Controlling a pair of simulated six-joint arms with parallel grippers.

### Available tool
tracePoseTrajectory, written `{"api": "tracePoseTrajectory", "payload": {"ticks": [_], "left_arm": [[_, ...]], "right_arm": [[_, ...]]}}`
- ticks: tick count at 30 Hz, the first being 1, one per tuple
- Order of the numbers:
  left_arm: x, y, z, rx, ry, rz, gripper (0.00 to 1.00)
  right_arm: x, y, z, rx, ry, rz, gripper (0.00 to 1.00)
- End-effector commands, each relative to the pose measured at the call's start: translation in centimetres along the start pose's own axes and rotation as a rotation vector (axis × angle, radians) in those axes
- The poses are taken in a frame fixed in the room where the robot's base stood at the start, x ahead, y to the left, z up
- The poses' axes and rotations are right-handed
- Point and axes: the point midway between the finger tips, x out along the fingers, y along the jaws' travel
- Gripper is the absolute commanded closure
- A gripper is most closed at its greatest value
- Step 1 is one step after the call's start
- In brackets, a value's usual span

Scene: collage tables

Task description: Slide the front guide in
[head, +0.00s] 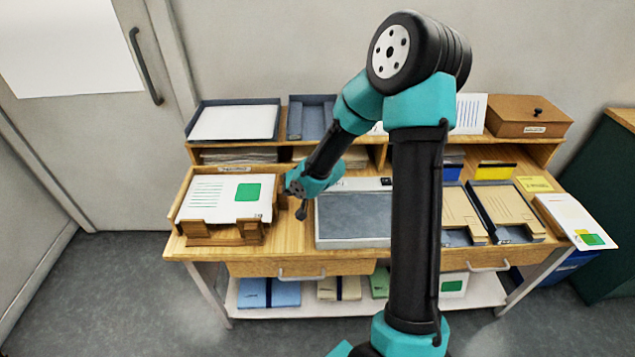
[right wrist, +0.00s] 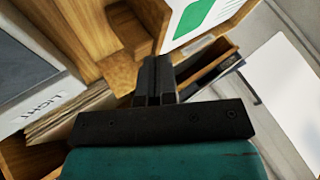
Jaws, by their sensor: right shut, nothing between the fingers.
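A wooden paper tray (head: 183,187) stands on the left of the table, holding a sheet with a green square (head: 225,196). A wooden front guide (head: 225,233) with raised uprights stands along the tray's near edge. My right gripper (head: 301,213) is shut and empty, pointing down just right of the tray. In the right wrist view the shut fingers (right wrist: 154,68) are close to wooden parts (right wrist: 125,62) beside the sheet (right wrist: 190,22); I cannot tell whether they touch. My left gripper is not in view.
A grey-topped light device (head: 365,220) sits right of my gripper. Folder holders (head: 505,212) stand farther right, and a sheet (head: 578,221) lies at the right end. A back shelf carries a grey tray (head: 192,128) and a brown box (head: 527,118).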

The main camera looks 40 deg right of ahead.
Motion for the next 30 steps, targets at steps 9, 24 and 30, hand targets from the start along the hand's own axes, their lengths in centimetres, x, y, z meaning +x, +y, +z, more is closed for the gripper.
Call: {"api": "tracePoseTrajectory", "payload": {"ticks": [9, 24, 30], "left_arm": [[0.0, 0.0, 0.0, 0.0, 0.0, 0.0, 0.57], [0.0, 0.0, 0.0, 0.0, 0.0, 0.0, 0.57], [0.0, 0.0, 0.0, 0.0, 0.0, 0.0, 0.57]], "right_arm": [[-3.4, 4.5, -0.9, 0.051, -0.005, 0.077, 1.0], [-6.6, 8.4, -1.3, 0.098, -0.014, 0.156, 1.0], [-6.6, 8.4, -1.3, 0.098, -0.014, 0.155, 1.0]]}}
